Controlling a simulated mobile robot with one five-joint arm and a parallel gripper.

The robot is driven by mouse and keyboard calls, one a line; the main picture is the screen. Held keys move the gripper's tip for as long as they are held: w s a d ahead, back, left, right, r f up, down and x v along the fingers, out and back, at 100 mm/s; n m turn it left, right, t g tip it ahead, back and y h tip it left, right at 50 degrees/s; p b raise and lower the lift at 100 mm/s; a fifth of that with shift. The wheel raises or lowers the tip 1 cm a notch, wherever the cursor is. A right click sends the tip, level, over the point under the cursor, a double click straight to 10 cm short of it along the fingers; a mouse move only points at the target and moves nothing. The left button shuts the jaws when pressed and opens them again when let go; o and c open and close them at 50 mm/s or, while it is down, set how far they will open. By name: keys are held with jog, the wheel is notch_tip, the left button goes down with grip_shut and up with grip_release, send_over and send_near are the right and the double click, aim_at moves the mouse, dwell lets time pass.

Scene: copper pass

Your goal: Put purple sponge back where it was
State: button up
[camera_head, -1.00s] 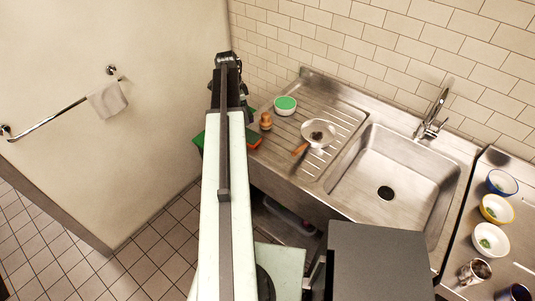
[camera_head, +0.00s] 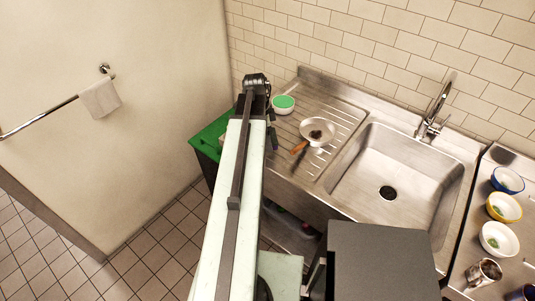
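I see no purple sponge in the head view; my arm may be hiding it. My gripper (camera_head: 272,132) is at the far end of my arm, over the left end of the drainboard. Only part of it shows beside the arm, and I cannot tell whether it is open, shut or holding anything. A green-topped white bowl (camera_head: 283,104) stands just beyond it on the drainboard (camera_head: 318,88).
A pan with dark contents (camera_head: 318,131) and wooden handle lies on the drainboard, left of the sink basin (camera_head: 395,180). A green surface (camera_head: 212,134) is at the drainboard's left. Several bowls (camera_head: 496,238) stand at the right. A towel (camera_head: 100,98) hangs left.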

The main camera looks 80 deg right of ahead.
jog(key=shift+f+b, duration=2.1)
jog(key=shift+f, duration=0.7)
jog(key=o, duration=1)
jog(key=shift+w, duration=0.1)
jog(key=shift+o, duration=0.2)
jog(key=shift+r, duration=0.1)
jog(key=r+p, duration=0.4)
jog(key=w+r+p, duration=0.1)
jog(key=r+p, duration=0.7)
jog(key=p, duration=0.1)
jog(key=shift+w+a+r, duration=0.25)
jog(key=shift+w+r, duration=0.1)
jog(key=shift+r, duration=0.05)
jog(key=shift+f, duration=0.15)
